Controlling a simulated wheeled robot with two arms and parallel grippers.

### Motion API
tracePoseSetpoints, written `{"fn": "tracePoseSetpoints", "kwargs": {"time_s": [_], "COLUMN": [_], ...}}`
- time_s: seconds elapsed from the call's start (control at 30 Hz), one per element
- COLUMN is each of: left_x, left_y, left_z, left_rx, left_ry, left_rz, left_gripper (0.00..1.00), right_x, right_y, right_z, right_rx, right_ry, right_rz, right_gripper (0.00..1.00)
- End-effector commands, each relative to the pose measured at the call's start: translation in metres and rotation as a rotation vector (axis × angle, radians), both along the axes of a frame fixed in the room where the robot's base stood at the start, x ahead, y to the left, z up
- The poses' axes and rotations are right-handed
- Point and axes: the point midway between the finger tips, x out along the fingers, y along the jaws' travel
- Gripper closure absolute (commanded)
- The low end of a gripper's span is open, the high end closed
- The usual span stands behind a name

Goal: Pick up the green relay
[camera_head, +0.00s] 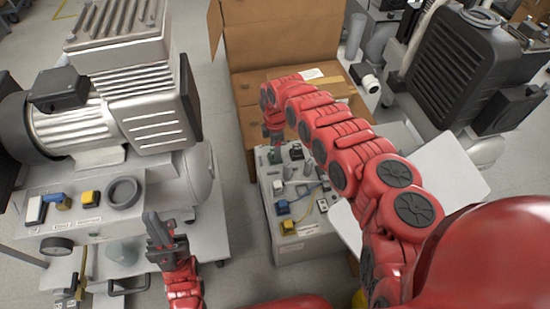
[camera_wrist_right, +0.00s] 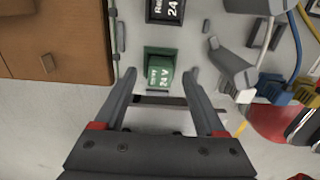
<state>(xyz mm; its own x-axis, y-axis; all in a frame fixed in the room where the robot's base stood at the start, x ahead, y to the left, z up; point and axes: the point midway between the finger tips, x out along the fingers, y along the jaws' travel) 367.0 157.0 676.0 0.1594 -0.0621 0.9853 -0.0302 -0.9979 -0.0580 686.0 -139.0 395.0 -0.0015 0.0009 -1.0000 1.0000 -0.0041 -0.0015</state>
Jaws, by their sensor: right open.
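The green relay (camera_wrist_right: 158,72), a small block marked 24 V, sits on the light grey panel, upper middle of the right wrist view. My right gripper (camera_wrist_right: 159,80) is open, one finger on each side of the relay's lower part in the picture, with nothing held. I cannot tell how far its tips are above the panel. In the head view the right gripper (camera_head: 273,134) is over the far left of the grey control box (camera_head: 290,246), and the green relay (camera_head: 274,156) shows just below it. My left gripper (camera_head: 163,236) is in front of the left compressor, its jaw gap unclear.
A black relay (camera_wrist_right: 165,10) is just beyond the green one. Blue and yellow connectors with cables (camera_wrist_right: 272,88) lie to the right. An open cardboard box (camera_head: 245,100) stands behind the control box. Compressors flank it left (camera_head: 125,85) and right (camera_head: 460,65).

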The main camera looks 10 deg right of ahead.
Motion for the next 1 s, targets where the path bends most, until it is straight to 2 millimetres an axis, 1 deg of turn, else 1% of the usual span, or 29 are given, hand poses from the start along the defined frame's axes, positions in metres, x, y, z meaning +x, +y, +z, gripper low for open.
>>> {"fn": "tracePoseSetpoints", "kwargs": {"time_s": [0.03,0.23,0.27,0.3,0.37,0.5,0.57,0.6,0.67,0.93,1.0], "left_x": [-0.0004,-0.0006,-0.0006,-0.0006,-0.0006,-0.0006,-0.0006,-0.0006,-0.0006,-0.0006,-0.0006], "left_y": [0.0,0.0001,0.0001,0.0001,0.0001,0.0001,0.0001,0.0001,0.0001,0.0001,0.0001], "left_z": [-0.0039,-0.0018,-0.0018,-0.0018,-0.0018,-0.0018,-0.0018,-0.0018,-0.0018,-0.0018,-0.0003], "left_rx": [0.004,0.005,0.005,0.004,0.004,0.004,0.004,0.004,0.004,0.004,0.003], "left_ry": [-0.003,-0.004,-0.004,-0.004,-0.004,-0.003,-0.003,-0.003,-0.003,-0.003,-0.003], "left_rz": [0.0,0.001,0.001,0.001,0.001,0.001,0.001,0.001,0.001,0.001,0.0], "left_gripper": [1.0,1.0,1.0,1.0,1.0,1.0,1.0,1.0,1.0,1.0,1.0], "right_x": [0.0004,0.0008,0.0008,0.0007,0.0006,0.0005,0.0005,0.0005,0.0005,0.0004,0.0005], "right_y": [0.0002,-0.0003,-0.0003,-0.0003,-0.0003,-0.0003,-0.0002,-0.0003,-0.0003,-0.0003,-0.0004], "right_z": [-0.0065,-0.0048,-0.0048,-0.0048,-0.0049,-0.0048,-0.0049,-0.0049,-0.0048,-0.0048,-0.002], "right_rx": [0.0,-0.001,-0.001,-0.001,-0.001,-0.001,-0.001,-0.001,-0.001,-0.001,-0.001], "right_ry": [-0.002,-0.002,-0.002,-0.002,-0.001,-0.001,-0.001,-0.001,-0.001,-0.001,-0.001], "right_rz": [0.0,0.0,0.0,0.0,0.0,0.0,0.0,0.0,0.0,0.0,0.0], "right_gripper": [0.28,0.28,0.29,0.36,0.47,0.72,0.83,0.91,1.0,1.0,1.0]}}
